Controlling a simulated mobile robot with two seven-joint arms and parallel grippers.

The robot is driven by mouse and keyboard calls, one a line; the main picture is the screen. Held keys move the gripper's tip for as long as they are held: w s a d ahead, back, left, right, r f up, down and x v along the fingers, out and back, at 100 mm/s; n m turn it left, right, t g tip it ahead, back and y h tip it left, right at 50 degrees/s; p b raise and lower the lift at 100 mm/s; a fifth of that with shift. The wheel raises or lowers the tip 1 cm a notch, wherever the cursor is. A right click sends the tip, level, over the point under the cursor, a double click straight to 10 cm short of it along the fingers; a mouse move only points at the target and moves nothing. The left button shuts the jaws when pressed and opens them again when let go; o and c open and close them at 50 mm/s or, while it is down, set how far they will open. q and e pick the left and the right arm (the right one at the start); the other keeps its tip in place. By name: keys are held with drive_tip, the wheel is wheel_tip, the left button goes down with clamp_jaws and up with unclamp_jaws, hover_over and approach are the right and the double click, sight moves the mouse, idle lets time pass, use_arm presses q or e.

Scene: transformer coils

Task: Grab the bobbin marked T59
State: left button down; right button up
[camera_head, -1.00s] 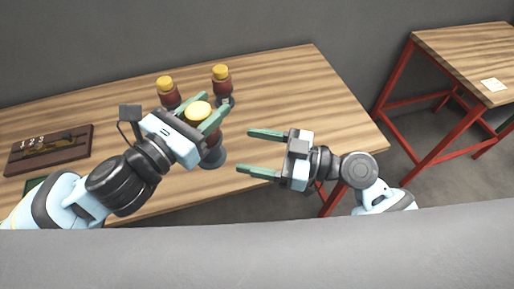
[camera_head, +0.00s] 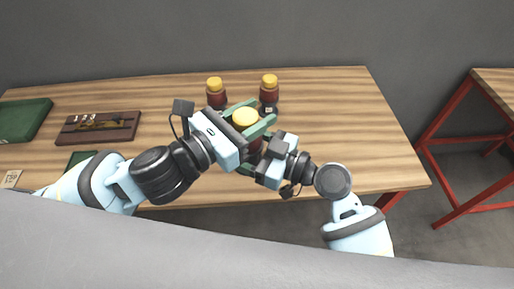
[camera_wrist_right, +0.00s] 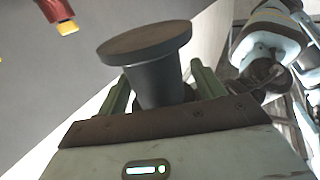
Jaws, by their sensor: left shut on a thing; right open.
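A bobbin with a yellow top (camera_head: 245,118) and a dark red body is held by my left gripper (camera_head: 248,116), whose green fingers are shut on its upper part. My right gripper (camera_wrist_right: 160,85) is open, with one green finger on each side of the bobbin's dark grey flanged base (camera_wrist_right: 152,60). I cannot tell whether the fingers touch it. Two more bobbins stand upright behind: one left (camera_head: 216,93) and one right (camera_head: 269,93). No T59 mark is readable on any bobbin.
The wooden table (camera_head: 340,120) is clear on the right. A brown tray (camera_head: 98,127) marked with digits, a green tray (camera_head: 22,120) and a paper card (camera_head: 11,179) lie on the left. A red-framed table (camera_head: 465,140) stands apart at the right.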

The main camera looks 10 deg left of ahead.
use_arm(q)
drive_tip(key=shift+r, duration=0.1)
use_arm(e)
drive_tip(key=shift+a, duration=0.2)
drive_tip(key=c, duration=0.8)
use_arm(q)
drive_tip(key=c, duration=0.7)
unclamp_jaws()
drive_tip(key=shift+c, duration=0.2)
use_arm(e)
drive_tip(key=shift+r, duration=0.1)
drive_tip(key=shift+c, duration=0.2)
